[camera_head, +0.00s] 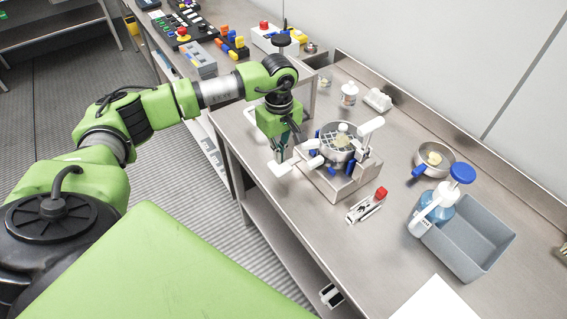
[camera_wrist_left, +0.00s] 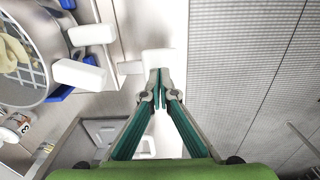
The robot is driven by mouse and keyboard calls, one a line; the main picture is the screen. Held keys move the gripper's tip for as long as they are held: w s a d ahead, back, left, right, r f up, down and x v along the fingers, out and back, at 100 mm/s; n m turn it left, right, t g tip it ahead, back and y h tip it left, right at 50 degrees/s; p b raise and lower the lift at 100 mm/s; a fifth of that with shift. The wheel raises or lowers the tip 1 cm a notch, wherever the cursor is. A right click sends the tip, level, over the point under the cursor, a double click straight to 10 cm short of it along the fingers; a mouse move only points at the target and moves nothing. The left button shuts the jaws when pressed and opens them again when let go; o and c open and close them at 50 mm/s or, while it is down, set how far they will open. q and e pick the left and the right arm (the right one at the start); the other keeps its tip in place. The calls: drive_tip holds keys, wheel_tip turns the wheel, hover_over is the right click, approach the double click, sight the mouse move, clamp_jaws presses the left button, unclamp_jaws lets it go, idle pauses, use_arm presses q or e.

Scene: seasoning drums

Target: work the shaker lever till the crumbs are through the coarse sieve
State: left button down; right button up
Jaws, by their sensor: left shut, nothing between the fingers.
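The shaker base (camera_head: 338,185) is a metal box on the steel bench and carries the round coarse sieve (camera_head: 326,150). Yellowish crumbs (camera_head: 341,141) lie on the sieve mesh; in the left wrist view they show as a pale yellow lump (camera_wrist_left: 12,50) at the left edge. A white lever paddle (camera_head: 279,169) sticks out at the left of the shaker, over the bench's front edge. My left gripper (camera_head: 281,157) points down just above the paddle, shut and empty. In the left wrist view its closed fingertips (camera_wrist_left: 160,78) overlap the white paddle (camera_wrist_left: 157,58); I cannot tell whether they touch. My right gripper is out of view.
To the right are a red-capped tool (camera_head: 365,207), a blue-topped pump bottle (camera_head: 437,205), a grey bin (camera_head: 482,248) and a small bowl (camera_head: 449,164). A white jar (camera_head: 348,95) stands behind.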

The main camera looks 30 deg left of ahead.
use_arm(q)
drive_tip(key=shift+f, duration=0.1)
drive_tip(key=shift+f+b, duration=1.8)
drive_tip(key=shift+f, duration=0.1)
drive_tip(key=shift+r, duration=0.15)
drive_tip(key=shift+r+p, duration=1.05)
drive_tip(key=shift+r, duration=0.85)
drive_tip(key=shift+f, duration=0.2)
